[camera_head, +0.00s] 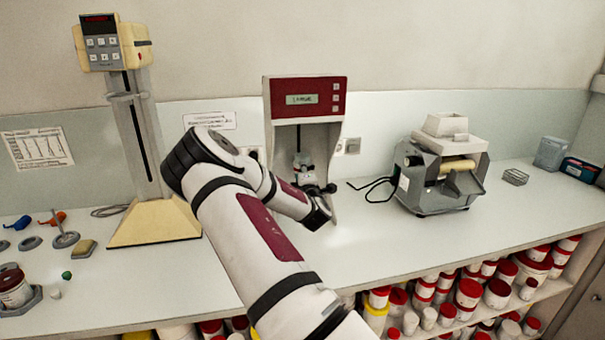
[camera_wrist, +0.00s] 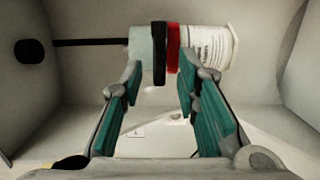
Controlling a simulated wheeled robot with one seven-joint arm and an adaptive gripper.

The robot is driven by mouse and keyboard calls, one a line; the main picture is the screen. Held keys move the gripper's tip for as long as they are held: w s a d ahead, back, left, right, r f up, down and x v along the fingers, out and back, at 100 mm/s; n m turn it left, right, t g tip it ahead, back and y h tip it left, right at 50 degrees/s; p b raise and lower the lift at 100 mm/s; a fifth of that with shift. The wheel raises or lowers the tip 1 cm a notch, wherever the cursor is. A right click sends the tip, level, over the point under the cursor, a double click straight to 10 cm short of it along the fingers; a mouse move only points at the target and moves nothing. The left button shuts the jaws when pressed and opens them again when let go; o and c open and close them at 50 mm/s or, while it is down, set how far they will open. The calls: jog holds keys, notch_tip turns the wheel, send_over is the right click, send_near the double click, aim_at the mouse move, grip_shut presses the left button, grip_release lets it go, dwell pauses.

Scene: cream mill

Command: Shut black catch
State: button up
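The cream mill is a red-topped machine (camera_head: 305,98) with a pale open bay. In the wrist view a jar (camera_wrist: 212,47) lies sideways across the bay, with a red ring (camera_wrist: 173,48) and a black band (camera_wrist: 159,55) around its end. The black band hangs lowest and looks like the black catch; I cannot tell whether it is closed. A dark rod (camera_wrist: 90,42) runs left to a black knob (camera_wrist: 30,51). My gripper (camera_wrist: 160,74) is open and empty, its teal-padded fingers pointing at the band, one on each side. Contact is unclear.
A grey roller mill (camera_head: 437,180) with a cable stands to the right. A cream stand with a display (camera_head: 102,42) is at the left, with small tools and a jar (camera_head: 14,289). Several red-lidded jars fill the shelf below. The counter (camera_head: 372,225) before the red machine is clear.

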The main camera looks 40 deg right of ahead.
grip_shut()
jog(key=m+g+h+b, duration=0.1)
jog(key=b, duration=0.1)
jog(key=w+m+g+h+b, duration=0.1)
jog(key=shift+w+g+h+b, duration=0.1)
jog(key=shift+g+h+b, duration=0.2)
jog(key=shift+h+b, duration=0.1)
grip_release()
